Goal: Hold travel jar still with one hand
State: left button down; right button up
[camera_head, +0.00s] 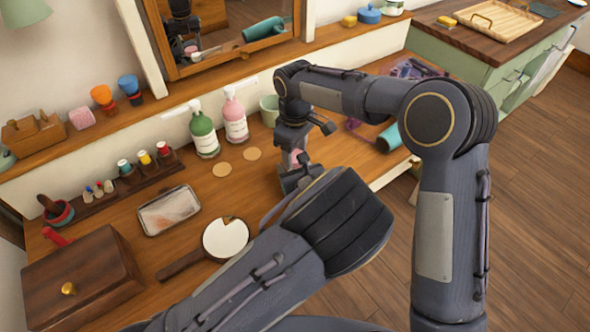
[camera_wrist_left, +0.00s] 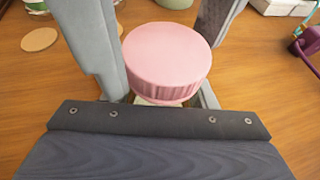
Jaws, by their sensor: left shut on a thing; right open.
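The travel jar has a ridged pink lid (camera_wrist_left: 166,58) and stands on the wooden desk. In the head view only a small pink part of it (camera_head: 296,158) shows between my grippers. My left gripper (camera_head: 298,176) is low at the jar, and in the left wrist view its two grey fingers are on either side of it, shut on it. The jar's lower body is mostly hidden. My right gripper (camera_head: 300,138) is open and points down, just above the jar. Whether it touches the lid cannot be told.
Green (camera_head: 204,130) and pink (camera_head: 235,118) pump bottles and two round coasters (camera_head: 222,169) are left of the jar. A hand mirror (camera_head: 225,237), metal tray (camera_head: 168,210) and wooden box (camera_head: 80,280) lie farther left. A teal cylinder (camera_head: 388,138) lies at the right.

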jog(key=c, duration=0.8)
jog(key=o, duration=1.2)
notch_tip(320, 180, up, 12)
jog(key=shift+r, duration=0.1)
pick_arm(q)
jog(key=c, duration=0.5)
grip_release()
